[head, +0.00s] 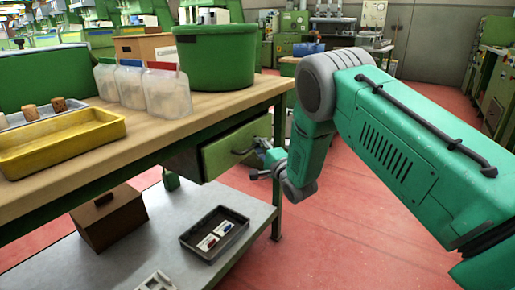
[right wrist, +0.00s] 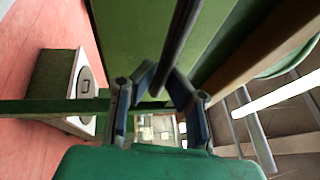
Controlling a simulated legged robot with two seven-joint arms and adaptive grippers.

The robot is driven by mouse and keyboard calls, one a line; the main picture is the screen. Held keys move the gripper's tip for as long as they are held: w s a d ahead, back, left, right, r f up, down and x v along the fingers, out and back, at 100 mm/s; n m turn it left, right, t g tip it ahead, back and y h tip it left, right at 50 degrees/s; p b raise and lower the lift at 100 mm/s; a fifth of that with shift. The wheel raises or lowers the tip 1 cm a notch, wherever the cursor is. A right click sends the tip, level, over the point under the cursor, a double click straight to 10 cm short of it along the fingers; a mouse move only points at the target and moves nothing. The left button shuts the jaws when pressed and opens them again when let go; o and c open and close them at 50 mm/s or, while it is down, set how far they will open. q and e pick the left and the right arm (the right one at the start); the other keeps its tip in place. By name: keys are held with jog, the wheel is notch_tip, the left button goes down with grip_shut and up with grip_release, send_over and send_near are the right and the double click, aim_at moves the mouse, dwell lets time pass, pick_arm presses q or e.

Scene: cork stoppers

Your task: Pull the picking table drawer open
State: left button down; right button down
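The picking table (head: 150,128) has a wooden top and a green drawer (head: 225,148) under its right end. The drawer front looks about in line with the table's edge; I cannot tell if it is slightly out. My right gripper (head: 259,153) is at the drawer front, small and partly hidden by my arm. In the right wrist view the fingers of this gripper (right wrist: 160,82) angle inward on both sides of the dark bar handle (right wrist: 182,35), and their tips seem to press on it. The green drawer front (right wrist: 135,40) fills the space behind. My left gripper is not in view.
On the tabletop are a yellow tray (head: 60,146), corks, several clear bags and a green tub (head: 216,57). The lower shelf holds a brown box (head: 108,218) and a dark tray (head: 214,233). Red floor (head: 340,235) is free right of the table.

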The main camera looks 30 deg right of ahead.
jog(key=a, duration=0.3)
jog(key=shift+a, duration=0.15)
jog(key=c, duration=1.7)
grip_release()
jog(key=shift+o, duration=0.5)
jog(key=shift+d+f, duration=0.2)
jog(key=shift+d, duration=0.75)
jog(key=shift+s+a, duration=0.1)
jog(key=shift+s, duration=0.1)
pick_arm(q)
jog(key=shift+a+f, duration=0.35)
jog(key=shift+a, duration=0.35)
pick_arm(e)
jog(key=s+f, duration=0.2)
jog(key=s, duration=0.9)
jog(key=shift+s, duration=0.15)
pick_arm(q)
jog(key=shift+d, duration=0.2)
pick_arm(e)
jog(key=shift+f, duration=0.15)
